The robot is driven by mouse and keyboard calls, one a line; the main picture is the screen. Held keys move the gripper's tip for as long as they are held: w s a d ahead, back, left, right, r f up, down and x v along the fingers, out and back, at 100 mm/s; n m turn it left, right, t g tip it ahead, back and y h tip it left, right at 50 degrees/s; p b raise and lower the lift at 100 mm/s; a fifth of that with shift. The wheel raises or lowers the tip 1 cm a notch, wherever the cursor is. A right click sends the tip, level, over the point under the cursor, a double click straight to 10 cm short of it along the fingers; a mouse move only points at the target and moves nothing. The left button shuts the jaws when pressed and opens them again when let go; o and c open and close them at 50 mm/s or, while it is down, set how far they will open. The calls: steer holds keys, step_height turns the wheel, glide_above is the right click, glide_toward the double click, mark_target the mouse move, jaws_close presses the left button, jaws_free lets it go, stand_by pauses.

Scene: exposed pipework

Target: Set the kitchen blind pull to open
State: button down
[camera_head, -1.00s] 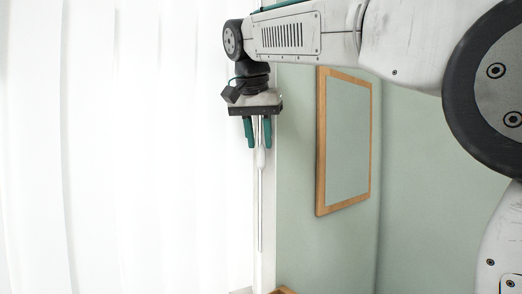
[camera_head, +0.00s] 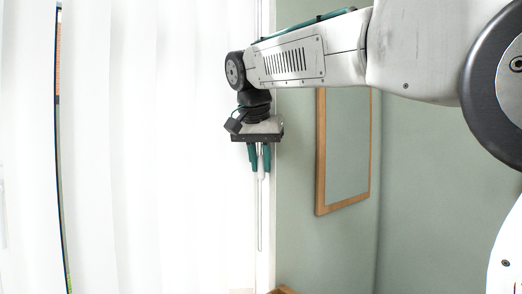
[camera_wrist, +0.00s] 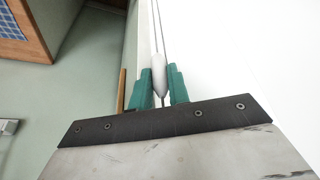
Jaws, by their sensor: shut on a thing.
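The blind pull (camera_head: 261,164) is a pale, slim tapered handle on thin cords hanging beside the white blind (camera_head: 150,150). My gripper (camera_head: 260,168) points down along the cord, its green fingers on either side of the pull. In the wrist view the pull (camera_wrist: 159,74) sits between my two green fingers (camera_wrist: 160,84), which are shut on it. The cords run on beyond the fingertips. The blind hangs in vertical white folds, with a narrow dark gap at the left showing a strip of outside.
A wood-framed panel (camera_head: 347,150) hangs on the green wall (camera_head: 430,170) right of the pull. The wrist view shows a patterned wooden-edged item (camera_wrist: 22,30) at upper left and a grey fitting (camera_wrist: 8,127) at the left edge. The wall's middle is bare.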

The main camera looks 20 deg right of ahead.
step_height(320, 180, down, 6)
steer(key=c, duration=1.6)
jaws_free()
steer(key=v, duration=0.8)
steer(key=shift+f, duration=0.1)
